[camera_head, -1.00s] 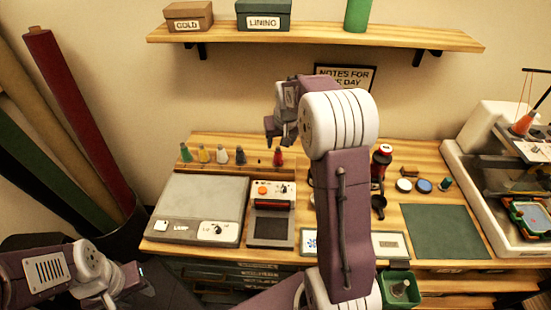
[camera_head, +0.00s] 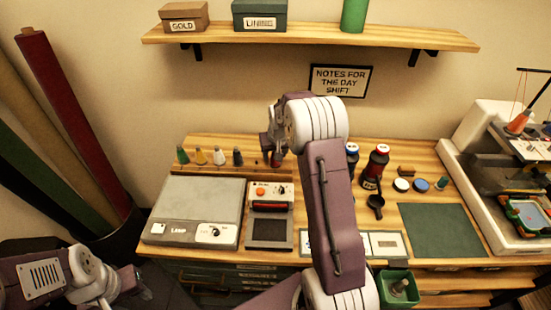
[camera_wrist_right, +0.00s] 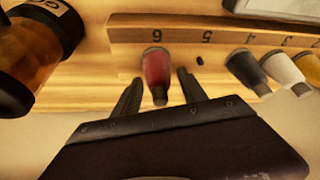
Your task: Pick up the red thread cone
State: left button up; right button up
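The red thread cone (camera_wrist_right: 157,68) stands on the wooden rack by the number 6. In the head view the cone (camera_head: 276,161) is mostly hidden behind my right gripper (camera_head: 268,148). In the right wrist view my right gripper (camera_wrist_right: 160,80) is open, with one finger on each side of the cone. There is a gap between the cone and each finger. My left gripper (camera_head: 132,284) is low at the left, away from the rack, and its fingers are not clear.
A bare peg (camera_wrist_right: 199,60) and a dark cone (camera_wrist_right: 247,70) stand beside the red cone. An amber jar (camera_wrist_right: 35,55) is on its other side. The lamp box (camera_head: 200,205) and the orange-button device (camera_head: 270,205) sit in front of the rack.

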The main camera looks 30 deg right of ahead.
grip_shut()
jog(key=shift+r, duration=0.1)
notch_tip(320, 180, up, 10)
jog(key=shift+f+p, duration=0.1)
jog(key=shift+p, duration=0.45)
